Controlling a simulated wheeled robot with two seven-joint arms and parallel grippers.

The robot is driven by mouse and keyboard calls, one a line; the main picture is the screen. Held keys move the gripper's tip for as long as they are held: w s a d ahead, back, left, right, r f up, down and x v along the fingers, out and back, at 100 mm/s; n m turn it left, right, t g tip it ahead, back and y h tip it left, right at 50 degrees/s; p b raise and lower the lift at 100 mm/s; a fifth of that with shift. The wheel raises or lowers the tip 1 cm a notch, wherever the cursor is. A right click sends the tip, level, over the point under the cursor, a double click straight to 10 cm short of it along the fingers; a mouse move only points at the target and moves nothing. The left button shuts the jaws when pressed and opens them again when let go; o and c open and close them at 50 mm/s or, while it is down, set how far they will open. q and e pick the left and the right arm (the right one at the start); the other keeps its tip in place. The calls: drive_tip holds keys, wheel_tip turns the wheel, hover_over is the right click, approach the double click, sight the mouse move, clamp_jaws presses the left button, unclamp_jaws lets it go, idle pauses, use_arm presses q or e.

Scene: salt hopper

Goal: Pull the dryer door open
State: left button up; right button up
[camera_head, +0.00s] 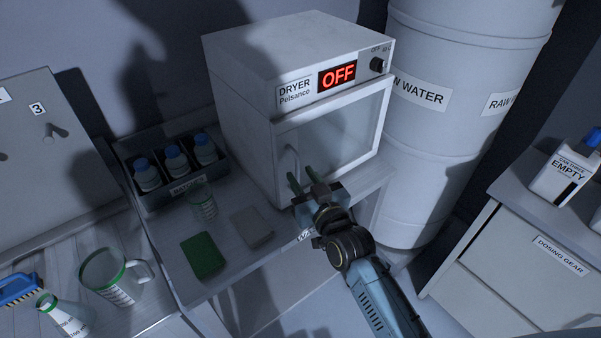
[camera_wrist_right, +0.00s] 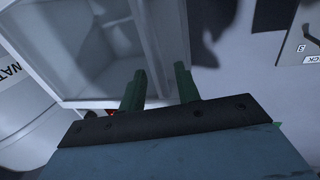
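The white dryer (camera_head: 245,85) stands on the bench with a red OFF display (camera_head: 337,77) and a knob at its upper right. Its glass-windowed door (camera_head: 345,132) looks shut. A pale vertical handle (camera_head: 292,162) is at the door's left edge. My right gripper (camera_head: 303,180) is just in front of the door's lower left, close to the handle's lower end. Its two green fingers are apart with nothing seen between them. In the right wrist view, the fingers (camera_wrist_right: 160,85) are also apart in front of the door (camera_wrist_right: 95,45). I cannot tell whether they touch the handle. My left gripper is out of view.
A crate (camera_head: 160,205) of blue-capped bottles, a glass beaker (camera_head: 202,202), a green pad (camera_head: 203,256) and a pale pad (camera_head: 252,227) are left of my right arm. A large water barrel (camera_head: 425,130) stands close to the dryer's right. A cabinet (camera_head: 510,255) is at the right.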

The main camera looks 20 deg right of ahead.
drive_tip(key=shift+w+a, duration=0.1)
drive_tip(key=shift+w, duration=0.65)
drive_tip(key=shift+c, duration=0.4)
clamp_jaws()
